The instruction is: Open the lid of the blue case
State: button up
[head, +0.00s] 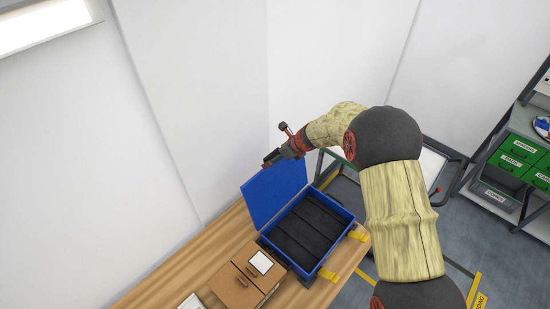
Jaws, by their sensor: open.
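The blue case (345,216) sits on the wooden table with its dark, compartmented inside showing. Its blue lid (274,190) stands raised at the back left, well away from the case opening. Two yellow latches (357,236) hang on the case's front right side. My gripper (268,162) is at the upper edge of the lid, open. I cannot tell whether its fingers touch the lid. The inside of the case looks empty.
A brown cardboard box (236,290) with a white label stands close left of the case on the wooden table (184,268). White walls rise behind the table. A shelf with green drawers (515,156) stands at the far right.

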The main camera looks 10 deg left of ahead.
jog(key=v, duration=1.1)
notch_tip(320, 180, up, 9)
jog(key=shift+p, duration=0.4)
dwell(0.6)
dwell(0.4)
